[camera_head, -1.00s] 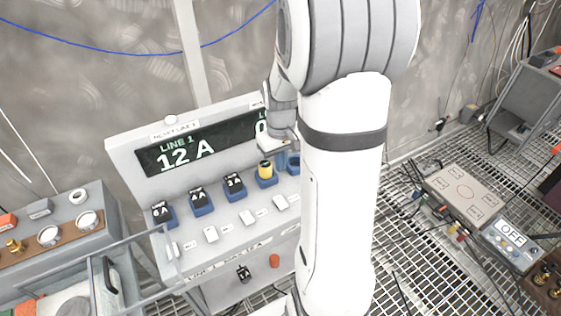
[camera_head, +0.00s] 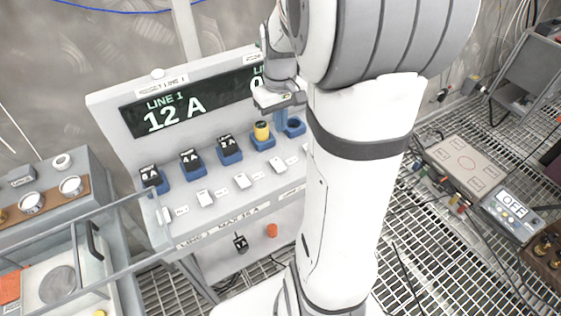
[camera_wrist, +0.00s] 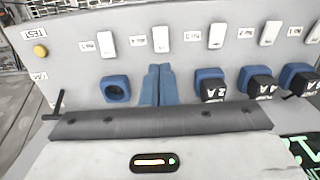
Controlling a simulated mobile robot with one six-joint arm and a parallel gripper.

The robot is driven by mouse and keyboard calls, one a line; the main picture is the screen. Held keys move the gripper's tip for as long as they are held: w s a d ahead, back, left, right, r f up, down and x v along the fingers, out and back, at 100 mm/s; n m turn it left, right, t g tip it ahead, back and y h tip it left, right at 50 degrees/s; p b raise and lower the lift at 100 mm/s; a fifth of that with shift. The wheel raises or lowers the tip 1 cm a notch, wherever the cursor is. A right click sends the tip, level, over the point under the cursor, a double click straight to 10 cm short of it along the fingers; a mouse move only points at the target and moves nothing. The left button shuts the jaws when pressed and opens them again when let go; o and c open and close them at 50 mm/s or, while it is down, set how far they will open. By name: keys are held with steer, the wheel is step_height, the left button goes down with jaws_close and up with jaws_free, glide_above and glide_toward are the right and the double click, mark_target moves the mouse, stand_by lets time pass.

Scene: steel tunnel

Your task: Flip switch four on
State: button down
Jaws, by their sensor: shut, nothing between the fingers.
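Switch four, a white rocker (camera_head: 277,164), appears to be the fourth from the left in the row on the grey sloped panel (camera_head: 200,232). In the wrist view it seems to be the second white rocker from the left (camera_wrist: 160,39); its label is too small to read. I cannot tell its on or off position. My gripper (camera_head: 281,119) is over the upper right of the panel. In the wrist view its blue fingers (camera_wrist: 158,72) are together, empty, pointing toward that rocker and apparently short of it. They hide the part behind them.
Blue sockets with black plugs (camera_head: 190,160), a yellow-topped plug (camera_head: 261,130) and an empty blue socket (camera_wrist: 116,88) line the panel above the switches. A display (camera_head: 190,107) reads LINE 1, 12 A.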

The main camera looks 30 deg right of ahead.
mark_target(281, 167)
step_height(281, 167, down, 14)
steer(key=shift+p, duration=0.45)
stand_by(0.4)
steer(key=shift+s+f+b, duration=0.2)
steer(key=shift+f+b, duration=0.25)
steer(key=shift+b, duration=0.1)
steer(key=shift+r, duration=0.2)
steer(key=shift+w+r+p, duration=0.15)
steer(key=shift+w+p, duration=0.2)
steer(key=shift+w, duration=0.5)
